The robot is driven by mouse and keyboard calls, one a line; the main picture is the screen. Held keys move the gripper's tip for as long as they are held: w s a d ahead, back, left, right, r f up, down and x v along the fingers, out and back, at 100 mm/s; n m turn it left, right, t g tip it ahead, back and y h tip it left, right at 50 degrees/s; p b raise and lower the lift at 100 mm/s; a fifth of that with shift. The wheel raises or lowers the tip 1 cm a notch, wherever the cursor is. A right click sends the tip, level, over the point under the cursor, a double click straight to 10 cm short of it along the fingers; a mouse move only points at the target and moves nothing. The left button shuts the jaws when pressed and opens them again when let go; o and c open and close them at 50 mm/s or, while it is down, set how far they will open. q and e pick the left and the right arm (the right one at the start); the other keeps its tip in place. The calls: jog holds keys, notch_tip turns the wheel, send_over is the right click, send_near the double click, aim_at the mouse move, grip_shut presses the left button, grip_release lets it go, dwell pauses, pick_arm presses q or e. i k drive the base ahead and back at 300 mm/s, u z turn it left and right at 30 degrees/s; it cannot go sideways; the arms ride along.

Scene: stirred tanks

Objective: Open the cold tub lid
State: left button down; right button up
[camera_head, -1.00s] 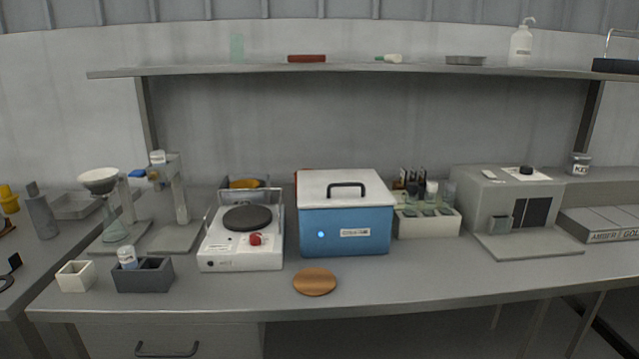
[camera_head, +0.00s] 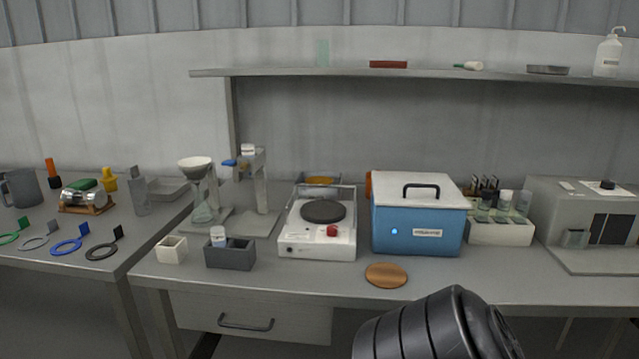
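The cold tub (camera_head: 417,230) is a blue box with a small lit light and a label on its front. It stands on the bench, right of the hotplate. Its white lid (camera_head: 445,194) is shut on top, with a black arched handle (camera_head: 421,187). Neither gripper is in view. A black ribbed arm link of mine shows at the bottom, in front of the bench.
A white hotplate (camera_head: 318,240) stands just left of the tub, and a test-tube rack (camera_head: 500,232) stands close on its right. A round wooden disc (camera_head: 386,275) lies in front. A shelf (camera_head: 430,75) runs above the bench.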

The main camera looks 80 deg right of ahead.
aim_at(390, 189)
jog(key=u, duration=0.05)
jog(key=i, duration=0.7)
jog(key=z, duration=2.5)
